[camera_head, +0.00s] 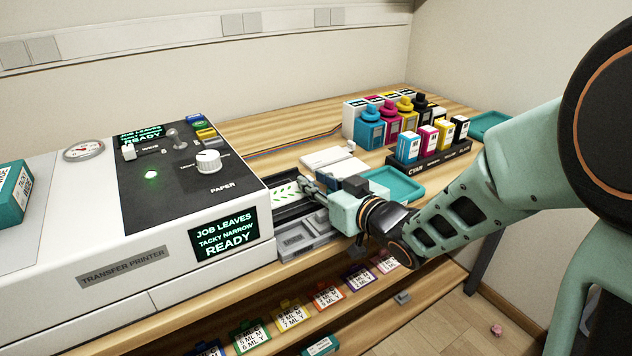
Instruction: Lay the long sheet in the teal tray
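A white sheet with green marks (283,191) lies at the dark outlet on the right side of the transfer printer. How far it reaches is partly hidden by my gripper. My gripper (309,186) is at the sheet's right end, its fingers pointing left toward it. The fingers are small here, and I cannot tell whether they are open or closed on the sheet. A teal tray (407,190) lies on the bench just right of and behind my gripper, partly hidden by it. Another teal tray (484,128) lies at the far right end of the bench, partly hidden by my arm.
The white transfer printer (60,215) fills the left; its screen reads "JOB LEAVES TACKY NARROW READY". White pads (333,160) lie behind my gripper. Ink bottles (371,130) and a dark cartridge rack (440,156) stand at the back right.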

